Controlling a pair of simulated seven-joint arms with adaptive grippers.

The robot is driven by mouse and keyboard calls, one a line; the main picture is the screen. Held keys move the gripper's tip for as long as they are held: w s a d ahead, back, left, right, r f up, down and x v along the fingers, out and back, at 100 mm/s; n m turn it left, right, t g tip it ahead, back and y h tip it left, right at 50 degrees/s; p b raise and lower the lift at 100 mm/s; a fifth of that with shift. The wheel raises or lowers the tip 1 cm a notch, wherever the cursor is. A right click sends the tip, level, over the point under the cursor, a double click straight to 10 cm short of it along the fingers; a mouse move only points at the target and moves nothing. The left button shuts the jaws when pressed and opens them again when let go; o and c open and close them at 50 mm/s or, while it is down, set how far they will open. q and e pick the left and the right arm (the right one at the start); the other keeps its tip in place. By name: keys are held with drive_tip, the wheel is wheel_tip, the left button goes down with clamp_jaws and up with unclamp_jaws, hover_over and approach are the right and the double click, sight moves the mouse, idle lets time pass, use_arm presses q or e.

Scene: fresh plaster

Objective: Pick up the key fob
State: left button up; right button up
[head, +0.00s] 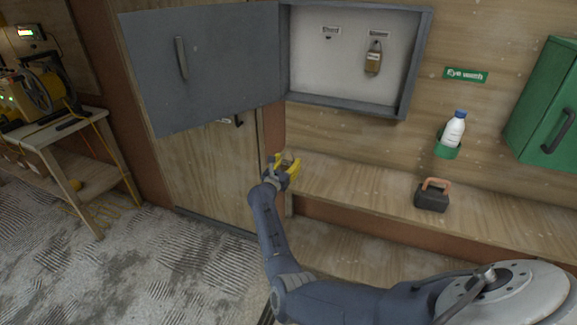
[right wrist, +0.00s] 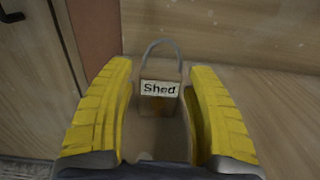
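The tan key fob (right wrist: 160,104) carries a white "Shed" label and a grey loop on top. In the right wrist view it is upright between the two yellow fingers of my right gripper (right wrist: 160,108). My left gripper is not in view.
An open grey cabinet (head: 420,60) has a second tan fob (head: 373,60) hanging under its right label; its left label has no fob. The bench (head: 370,190) holds a black padlock-shaped block (head: 432,199). An eyewash bottle (head: 454,130) and green box (head: 545,100) are right.

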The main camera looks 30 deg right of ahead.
drive_tip(key=c, duration=0.9)
drive_tip(key=shift+r, duration=0.15)
